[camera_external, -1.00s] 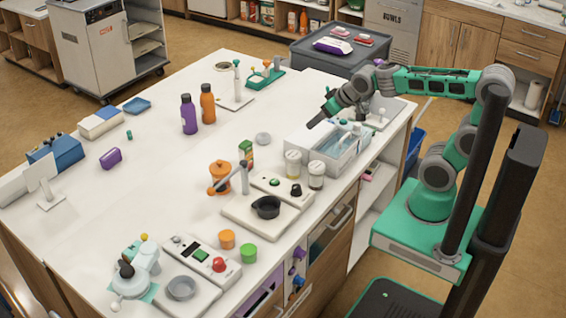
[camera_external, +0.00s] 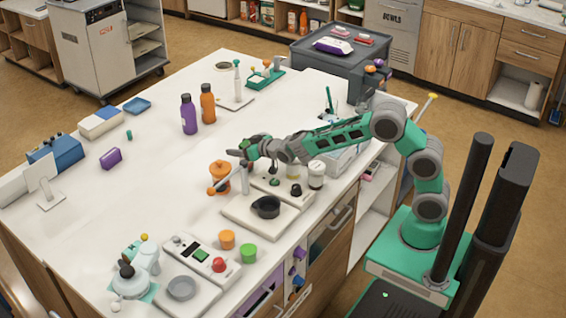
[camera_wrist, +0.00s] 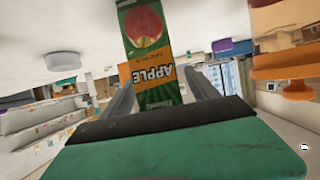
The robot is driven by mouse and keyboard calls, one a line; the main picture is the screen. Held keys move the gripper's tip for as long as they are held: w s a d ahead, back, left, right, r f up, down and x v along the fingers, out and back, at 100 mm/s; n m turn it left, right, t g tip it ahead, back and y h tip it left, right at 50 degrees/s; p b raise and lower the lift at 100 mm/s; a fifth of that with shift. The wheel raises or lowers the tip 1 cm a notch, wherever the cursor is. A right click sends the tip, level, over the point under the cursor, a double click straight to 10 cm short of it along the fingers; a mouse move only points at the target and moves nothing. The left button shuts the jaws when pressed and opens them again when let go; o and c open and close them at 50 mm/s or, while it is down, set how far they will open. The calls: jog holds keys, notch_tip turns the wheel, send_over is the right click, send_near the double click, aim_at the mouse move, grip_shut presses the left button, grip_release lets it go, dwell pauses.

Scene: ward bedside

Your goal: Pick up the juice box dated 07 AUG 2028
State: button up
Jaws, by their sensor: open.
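A green and orange apple juice box (camera_wrist: 149,60) appears upside down in the wrist view, between the two fingers of my gripper (camera_wrist: 160,80). Its label reads APPLE; I can read no date on it. My gripper is open, with a finger on each side of the box. I cannot tell whether either finger touches it. In the external view my gripper (camera_external: 244,152) is low over the table behind the orange pot, and it mostly hides the box there.
An orange pot (camera_external: 220,175) stands close in front of my gripper, with a grey tap-like post beside it. White-lidded jars (camera_external: 316,174) and a black bowl (camera_external: 266,207) are nearby. Purple (camera_external: 188,115) and orange (camera_external: 207,103) bottles stand farther back.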

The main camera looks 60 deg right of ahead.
jog(key=shift+c, duration=0.6)
grip_shut()
